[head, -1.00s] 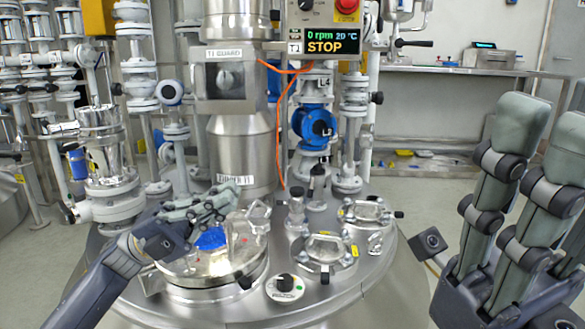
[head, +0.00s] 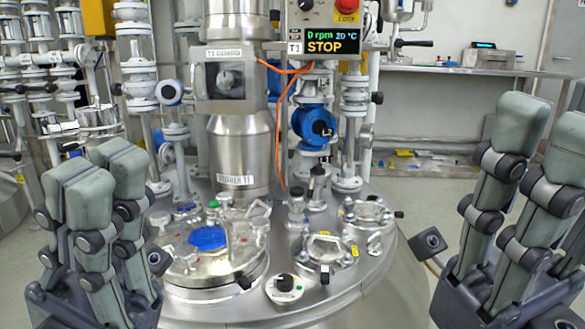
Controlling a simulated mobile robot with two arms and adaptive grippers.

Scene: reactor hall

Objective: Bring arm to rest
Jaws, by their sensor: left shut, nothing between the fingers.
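My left gripper (head: 98,185) is raised at the left of the head view, fingers pointing up. It is shut and empty, in front of the left side of the steel vessel lid. My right gripper (head: 545,140) is raised at the right edge, fingers also pointing up.
The reactor vessel lid (head: 375,262) fills the middle, with a round hatch (head: 185,270) bearing a blue patch and smaller clamped ports (head: 325,250). A display (head: 325,40) reads STOP. Pipes stand at the left. Open floor (head: 435,195) lies before the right gripper.

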